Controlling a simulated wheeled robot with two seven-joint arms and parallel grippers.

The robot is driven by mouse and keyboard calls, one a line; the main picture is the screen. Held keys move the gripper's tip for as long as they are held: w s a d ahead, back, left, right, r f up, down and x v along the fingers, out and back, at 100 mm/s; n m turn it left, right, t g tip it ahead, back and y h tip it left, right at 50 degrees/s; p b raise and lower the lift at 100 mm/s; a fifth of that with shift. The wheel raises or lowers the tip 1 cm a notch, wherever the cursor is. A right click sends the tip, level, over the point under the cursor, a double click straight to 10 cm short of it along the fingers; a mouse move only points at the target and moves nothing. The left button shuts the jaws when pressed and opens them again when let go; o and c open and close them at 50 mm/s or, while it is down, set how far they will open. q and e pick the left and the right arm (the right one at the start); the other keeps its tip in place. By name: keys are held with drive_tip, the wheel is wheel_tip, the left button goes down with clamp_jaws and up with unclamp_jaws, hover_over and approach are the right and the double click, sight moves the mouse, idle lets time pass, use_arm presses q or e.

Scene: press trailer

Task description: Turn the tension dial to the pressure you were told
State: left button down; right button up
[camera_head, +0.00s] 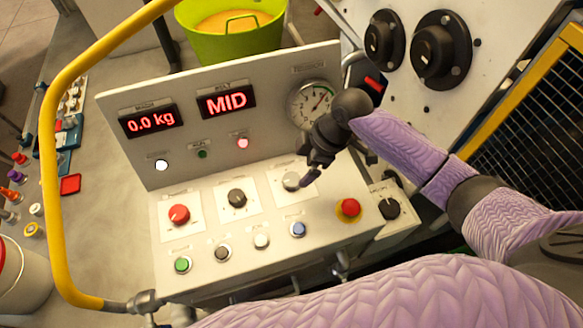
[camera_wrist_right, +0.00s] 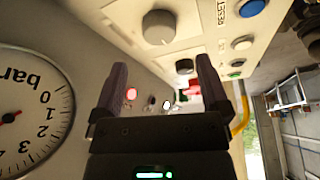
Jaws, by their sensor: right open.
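A pale grey knob (camera_head: 291,180) sits on a white plate at the right of the console's sloped top; its label is too small to read. It shows in the upper middle of the wrist view (camera_wrist_right: 158,27). My right gripper (camera_head: 310,172) is just to the right of the knob, partly overlapping its plate in the head view. In the wrist view the two fingers (camera_wrist_right: 160,64) are spread with nothing between them, and the knob is beyond them. A round gauge (camera_head: 313,104) marked "bar" is on the upright panel; it fills the left of the wrist view (camera_wrist_right: 30,112). My left gripper is not in view.
A red knob (camera_head: 179,214) and a black knob (camera_head: 237,198) are to the left. A red mushroom button (camera_head: 349,207) is close on the right, with push buttons along the front. Displays read "0.0 kg" (camera_head: 151,121) and "MID" (camera_head: 226,101). A yellow rail (camera_head: 48,170) borders the left.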

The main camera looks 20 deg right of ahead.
sight(292, 179)
drive_tip(key=x, duration=0.6)
drive_tip(key=shift+f+b, duration=0.1)
drive_tip(key=shift+b, duration=0.3)
